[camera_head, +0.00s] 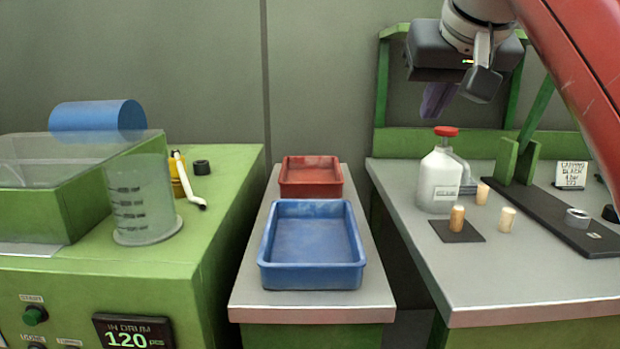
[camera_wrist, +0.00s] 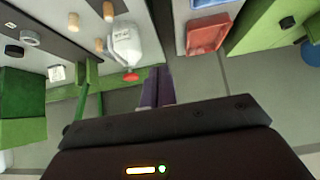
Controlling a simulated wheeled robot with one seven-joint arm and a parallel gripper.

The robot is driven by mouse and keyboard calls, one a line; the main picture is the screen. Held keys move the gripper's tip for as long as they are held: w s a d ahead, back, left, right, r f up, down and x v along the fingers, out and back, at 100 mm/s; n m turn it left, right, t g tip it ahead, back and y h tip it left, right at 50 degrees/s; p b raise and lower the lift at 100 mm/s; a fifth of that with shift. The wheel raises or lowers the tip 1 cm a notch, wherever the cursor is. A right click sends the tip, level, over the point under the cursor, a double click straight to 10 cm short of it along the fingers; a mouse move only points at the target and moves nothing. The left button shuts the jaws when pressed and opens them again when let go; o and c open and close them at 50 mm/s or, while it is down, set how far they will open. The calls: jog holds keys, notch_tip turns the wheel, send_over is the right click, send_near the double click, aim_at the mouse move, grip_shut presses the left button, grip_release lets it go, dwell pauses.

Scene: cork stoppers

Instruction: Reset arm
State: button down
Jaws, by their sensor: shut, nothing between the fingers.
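My gripper (camera_head: 437,101) hangs high at the upper right in the head view, above and behind the white bottle (camera_head: 439,180) with the red cap. Its two dark purple fingers are together with nothing between them; they also show in the wrist view (camera_wrist: 157,88). Three corks are on the right bench: one cork (camera_head: 457,218) stands on a dark square pad (camera_head: 470,236), one (camera_head: 482,193) stands behind it, and a paler one (camera_head: 507,219) stands to its right. My gripper touches none of them.
A blue tray (camera_head: 312,284) and a red tray (camera_head: 311,188) sit on the middle bench. A green machine with a clear beaker (camera_head: 142,200) stands at the left. A black rail with a green post (camera_head: 525,160) and a small sign (camera_head: 573,174) are at the right.

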jog(key=s+f+g, duration=0.1)
jog(key=s+f, duration=0.3)
jog(key=f, duration=0.8)
jog(key=s+f+g, duration=0.1)
jog(key=s+f, duration=0.4)
jog(key=f, duration=0.8)
jog(key=s+f+g, duration=0.1)
jog(key=s+f, duration=0.4)
jog(key=f, duration=0.8)
jog(key=shift+s+a, duration=0.25)
jog(key=shift+a, duration=0.05)
